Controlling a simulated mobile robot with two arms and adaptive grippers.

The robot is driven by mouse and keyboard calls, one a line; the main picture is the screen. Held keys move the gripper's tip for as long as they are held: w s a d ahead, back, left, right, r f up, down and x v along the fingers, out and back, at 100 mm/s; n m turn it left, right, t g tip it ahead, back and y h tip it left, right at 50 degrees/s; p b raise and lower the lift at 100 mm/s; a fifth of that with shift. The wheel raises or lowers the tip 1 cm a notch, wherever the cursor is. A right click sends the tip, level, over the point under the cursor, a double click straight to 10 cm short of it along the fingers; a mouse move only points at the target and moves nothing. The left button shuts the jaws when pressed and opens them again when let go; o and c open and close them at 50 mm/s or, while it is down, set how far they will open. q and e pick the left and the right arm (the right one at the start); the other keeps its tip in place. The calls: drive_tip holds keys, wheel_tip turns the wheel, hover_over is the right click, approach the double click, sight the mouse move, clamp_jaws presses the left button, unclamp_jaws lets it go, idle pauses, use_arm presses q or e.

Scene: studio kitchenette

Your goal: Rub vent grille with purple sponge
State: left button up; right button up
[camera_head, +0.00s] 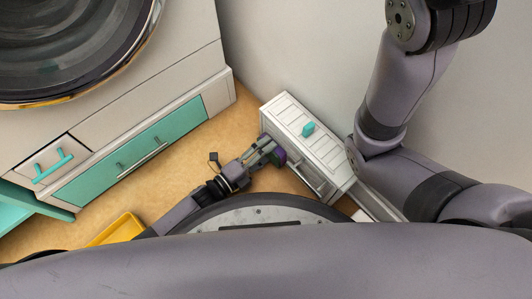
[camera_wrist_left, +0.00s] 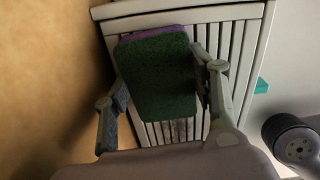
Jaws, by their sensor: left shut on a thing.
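The purple sponge (camera_head: 279,156) shows as a small dark purple patch at my left gripper (camera_head: 268,152) in the head view. In the left wrist view the sponge (camera_wrist_left: 155,75) shows its dark green face, with a purple edge at the top. My left gripper is shut on it, one finger on each side. The vent grille (camera_wrist_left: 235,45) has pale upright slats and lies behind the sponge, which hides part of it. Slats below the sponge look darker and brownish. I cannot tell whether the sponge touches the grille. My right gripper is out of view.
The white slatted cabinet (camera_head: 285,112) has a teal block (camera_head: 308,129) on its top. Teal-fronted drawers (camera_head: 125,150) stand at the left, and a yellow tray (camera_head: 122,229) lies at the lower left. The tan floor between is mostly clear. My right arm stretches along the right.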

use_arm(q)
drive_tip(key=shift+w+a+r+h, duration=0.15)
drive_tip(key=shift+w+r, duration=0.05)
drive_tip(key=shift+r, duration=0.45)
drive_tip(key=shift+w+a+r+h, duration=0.15)
drive_tip(key=shift+w+r, duration=0.05)
drive_tip(key=shift+r, duration=0.4)
drive_tip(key=shift+f+p+v, duration=0.2)
drive_tip(key=shift+p+v, duration=0.2)
drive_tip(key=shift+v, duration=0.85)
drive_tip(key=shift+f+p+v, duration=0.25)
drive_tip(key=shift+p+v, duration=0.15)
drive_tip(key=shift+v, duration=0.85)
drive_tip(key=shift+s, duration=0.2)
drive_tip(key=shift+p+v, duration=0.3)
drive_tip(key=shift+v, duration=1.15)
